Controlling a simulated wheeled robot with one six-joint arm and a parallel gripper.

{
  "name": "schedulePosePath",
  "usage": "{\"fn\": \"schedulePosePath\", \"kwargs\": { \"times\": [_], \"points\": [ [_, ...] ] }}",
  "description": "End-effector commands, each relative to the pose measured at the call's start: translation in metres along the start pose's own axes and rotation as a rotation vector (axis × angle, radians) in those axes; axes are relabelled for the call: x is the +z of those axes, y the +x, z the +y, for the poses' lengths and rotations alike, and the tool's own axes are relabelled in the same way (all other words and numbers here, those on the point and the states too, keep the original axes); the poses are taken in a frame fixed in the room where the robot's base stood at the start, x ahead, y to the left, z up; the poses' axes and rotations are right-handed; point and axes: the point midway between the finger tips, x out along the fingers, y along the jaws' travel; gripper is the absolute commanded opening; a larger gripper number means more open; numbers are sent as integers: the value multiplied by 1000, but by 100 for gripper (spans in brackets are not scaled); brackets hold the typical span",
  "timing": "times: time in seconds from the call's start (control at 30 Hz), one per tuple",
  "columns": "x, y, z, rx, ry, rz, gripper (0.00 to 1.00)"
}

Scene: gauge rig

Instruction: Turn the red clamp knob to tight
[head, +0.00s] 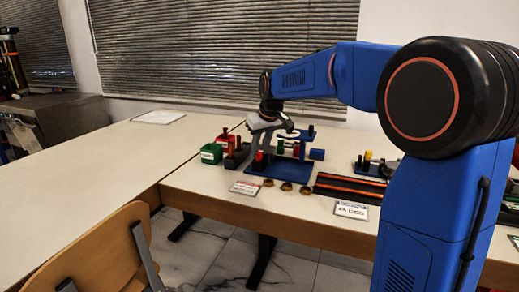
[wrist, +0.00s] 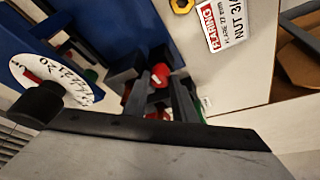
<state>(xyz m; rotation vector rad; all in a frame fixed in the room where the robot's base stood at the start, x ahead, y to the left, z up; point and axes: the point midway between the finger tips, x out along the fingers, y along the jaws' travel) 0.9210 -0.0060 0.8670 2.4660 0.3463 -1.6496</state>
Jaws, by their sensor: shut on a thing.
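The red clamp knob (head: 258,157) is low at the left part of a blue gauge rig (head: 280,175), mostly hidden by my gripper in the head view. In the wrist view the red knob (wrist: 159,73) shows between the dark fingers. My gripper (wrist: 156,88) points down at it and is shut on it. In the head view my gripper (head: 258,150) reaches down from above the rig. A white dial (wrist: 50,78) with dark markings and a red patch lies left of the fingers in the wrist view. I cannot read how tight the knob is.
A green bin (head: 211,153) and a red bin (head: 226,139) stand left of the rig. Several brass nuts (head: 286,187) and a label card (head: 245,187) lie in front. A black tray with orange stripes (head: 350,188) is to the right. The left table is mostly clear.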

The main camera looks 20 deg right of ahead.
Motion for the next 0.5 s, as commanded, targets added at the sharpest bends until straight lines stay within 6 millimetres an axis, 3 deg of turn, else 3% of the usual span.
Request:
{"fn": "schedulePosePath", "kwargs": {
  "times": [0.5],
  "points": [
    [0, -1, -1, 53, 128, 2, 2]
  ]
}}
